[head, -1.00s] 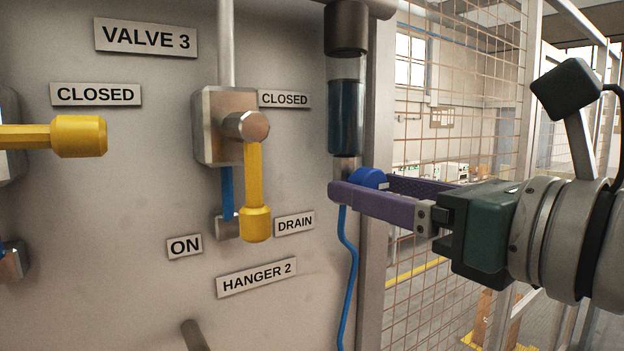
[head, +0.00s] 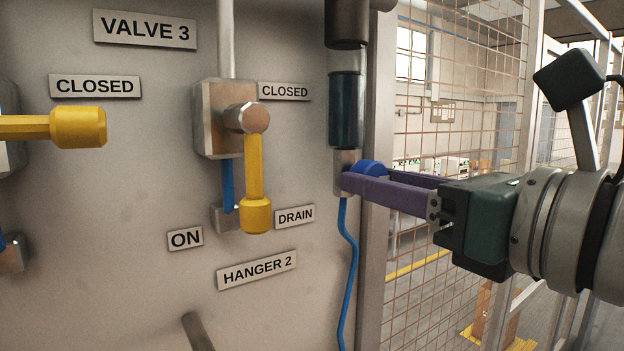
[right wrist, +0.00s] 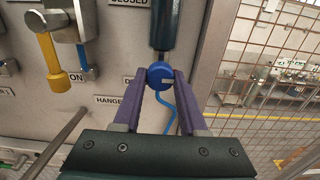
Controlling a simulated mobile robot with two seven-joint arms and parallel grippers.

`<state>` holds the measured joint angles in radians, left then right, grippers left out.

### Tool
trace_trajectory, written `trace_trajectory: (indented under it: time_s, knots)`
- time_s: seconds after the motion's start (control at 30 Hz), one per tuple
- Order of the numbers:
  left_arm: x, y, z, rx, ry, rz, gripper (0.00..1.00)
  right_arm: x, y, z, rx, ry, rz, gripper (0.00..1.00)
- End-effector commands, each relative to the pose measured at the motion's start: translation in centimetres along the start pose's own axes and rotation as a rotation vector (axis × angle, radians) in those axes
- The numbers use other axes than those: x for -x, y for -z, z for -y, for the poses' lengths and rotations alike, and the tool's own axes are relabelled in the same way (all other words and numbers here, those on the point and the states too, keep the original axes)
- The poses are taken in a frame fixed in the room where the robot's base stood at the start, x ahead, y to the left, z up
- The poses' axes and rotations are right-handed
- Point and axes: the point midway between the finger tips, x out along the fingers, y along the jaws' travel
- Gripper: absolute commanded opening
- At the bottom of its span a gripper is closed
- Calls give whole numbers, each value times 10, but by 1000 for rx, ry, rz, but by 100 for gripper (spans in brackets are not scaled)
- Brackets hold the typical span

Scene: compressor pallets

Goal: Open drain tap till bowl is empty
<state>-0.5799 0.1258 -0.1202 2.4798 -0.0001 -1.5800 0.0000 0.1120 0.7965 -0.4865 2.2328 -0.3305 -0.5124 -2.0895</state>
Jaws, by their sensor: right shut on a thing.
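The drain tap is a round blue knob (head: 369,168) under the clear filter bowl (head: 346,110) at the panel's right edge. The bowl holds dark liquid over most of its height, with a clear band above it. My right gripper (head: 352,184) reaches in from the right and is shut on the drain tap. In the right wrist view the blue knob (right wrist: 160,75) sits between the two purple fingertips (right wrist: 160,80), with a pale mark on its face. The near finger hides the knob's lower part in the head view. My left gripper is not in view.
A blue hose (head: 349,265) hangs below the tap. A wire mesh fence (head: 440,130) stands right of the panel, behind my right arm.

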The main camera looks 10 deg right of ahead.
Motion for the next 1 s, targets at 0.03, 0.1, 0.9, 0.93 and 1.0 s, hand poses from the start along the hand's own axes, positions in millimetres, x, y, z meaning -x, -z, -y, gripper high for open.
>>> trace_trajectory:
  time_s: [0.03, 0.1, 0.9, 0.93, 1.0]
  knots:
    - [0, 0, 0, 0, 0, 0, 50, 0, 0, 0, -3, 0, 0, 0]
    - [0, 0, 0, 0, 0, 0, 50, 0, 0, 0, -13, 0, 0, 0]
    - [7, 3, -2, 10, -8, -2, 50, 0, -2, -1, -612, -1, 2, 0]
    - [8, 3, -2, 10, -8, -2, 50, 0, -2, -1, -641, -1, 1, 0]
    - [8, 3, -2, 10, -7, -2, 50, 0, -2, -1, -707, -1, 1, 0]
